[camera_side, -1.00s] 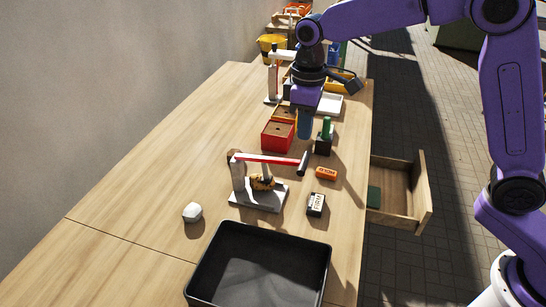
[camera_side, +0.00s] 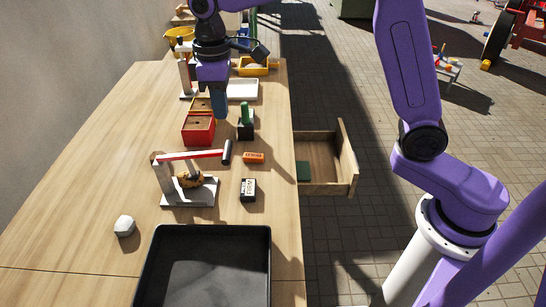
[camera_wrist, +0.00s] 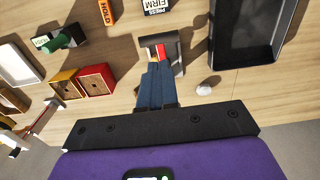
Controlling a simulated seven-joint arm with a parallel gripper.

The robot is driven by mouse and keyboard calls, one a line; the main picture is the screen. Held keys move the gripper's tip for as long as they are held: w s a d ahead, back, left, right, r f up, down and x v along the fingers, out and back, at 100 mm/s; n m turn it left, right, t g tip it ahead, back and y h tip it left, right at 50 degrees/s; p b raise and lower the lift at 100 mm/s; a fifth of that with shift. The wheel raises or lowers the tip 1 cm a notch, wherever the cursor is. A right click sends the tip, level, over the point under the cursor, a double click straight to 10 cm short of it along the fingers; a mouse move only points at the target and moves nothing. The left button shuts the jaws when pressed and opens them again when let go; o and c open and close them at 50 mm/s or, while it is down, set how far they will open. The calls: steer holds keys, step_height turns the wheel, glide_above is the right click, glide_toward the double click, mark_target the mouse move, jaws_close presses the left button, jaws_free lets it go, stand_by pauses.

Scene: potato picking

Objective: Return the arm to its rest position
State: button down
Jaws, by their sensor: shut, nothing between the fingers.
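My gripper (camera_side: 220,112) is shut and empty, pointing down above the far half of the table, near the red box in the picture. In the wrist view its blue fingers (camera_wrist: 157,75) are together, with the press partly behind their tips. The press (camera_side: 190,192) has a grey base and a red lever bar (camera_side: 190,156) with a dark grip.
A black tray (camera_side: 262,262) stands at the near end. A white lump (camera_side: 124,226), red box (camera_side: 198,129), orange block (camera_side: 253,157), black-and-white labelled block (camera_side: 248,190) and green-handled item (camera_side: 246,120) stand around. An open drawer (camera_side: 346,160) juts out right.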

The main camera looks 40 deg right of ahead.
steer(key=s+d+f+n, duration=0.1)
steer(key=s+d, duration=0.4)
steer(key=s, duration=0.5)
steer(key=s+d+f+n, duration=0.1)
steer(key=s+d, duration=0.4)
steer(key=s, duration=0.5)
steer(key=s+d+f+n, duration=0.1)
steer(key=s+d+f, duration=0.2)
steer(key=s, duration=0.7)
steer(key=shift+s+d+n, duration=0.2)
steer(key=shift+d+n, duration=0.1)
steer(key=shift+d, duration=0.65)
